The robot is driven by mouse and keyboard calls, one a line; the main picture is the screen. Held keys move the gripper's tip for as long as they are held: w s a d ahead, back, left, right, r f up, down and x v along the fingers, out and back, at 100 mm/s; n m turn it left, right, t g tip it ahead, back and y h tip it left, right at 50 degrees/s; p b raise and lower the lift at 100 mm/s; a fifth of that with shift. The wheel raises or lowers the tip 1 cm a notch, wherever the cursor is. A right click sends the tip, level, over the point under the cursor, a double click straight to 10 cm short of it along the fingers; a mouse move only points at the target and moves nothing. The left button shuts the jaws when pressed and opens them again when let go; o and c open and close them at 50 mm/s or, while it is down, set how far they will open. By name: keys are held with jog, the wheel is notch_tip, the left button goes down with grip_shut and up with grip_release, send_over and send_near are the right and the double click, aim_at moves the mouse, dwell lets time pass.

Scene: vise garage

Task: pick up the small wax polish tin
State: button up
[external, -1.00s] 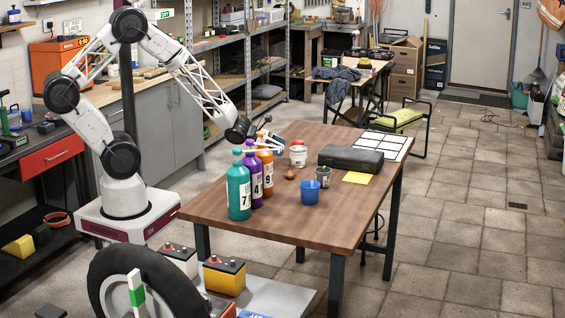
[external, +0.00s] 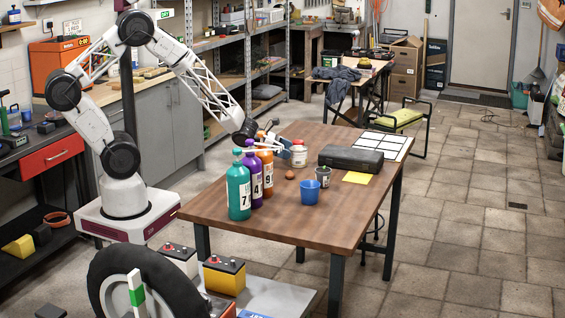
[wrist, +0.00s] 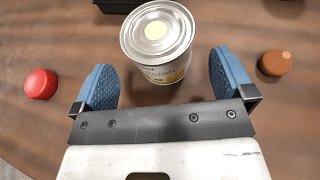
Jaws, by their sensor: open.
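The wax polish tin (wrist: 159,52) is a short silver can with a pale yellow spot on its lid and a partly readable label. It stands upright on the wooden table, and in the external view the tin (external: 299,158) shows just right of the gripper. My gripper (wrist: 163,80) is open, with one blue textured finger on each side of the tin's near part. Gaps show between the fingers and the tin. In the external view my gripper (external: 281,147) is low over the table behind the orange bottle, which partly hides it.
A red round object (wrist: 41,84) lies left of the fingers and a brown one (wrist: 275,64) right. Teal (external: 238,190), purple (external: 252,172) and orange (external: 265,172) bottles stand close by. A blue cup (external: 309,191), dark can (external: 323,177) and black case (external: 350,158) are further right.

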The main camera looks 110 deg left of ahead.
aim_at(297, 154)
jog(key=shift+x, duration=2.3)
jog(key=shift+f, duration=0.1)
jog(key=shift+c, duration=0.3)
jog(key=c, duration=1)
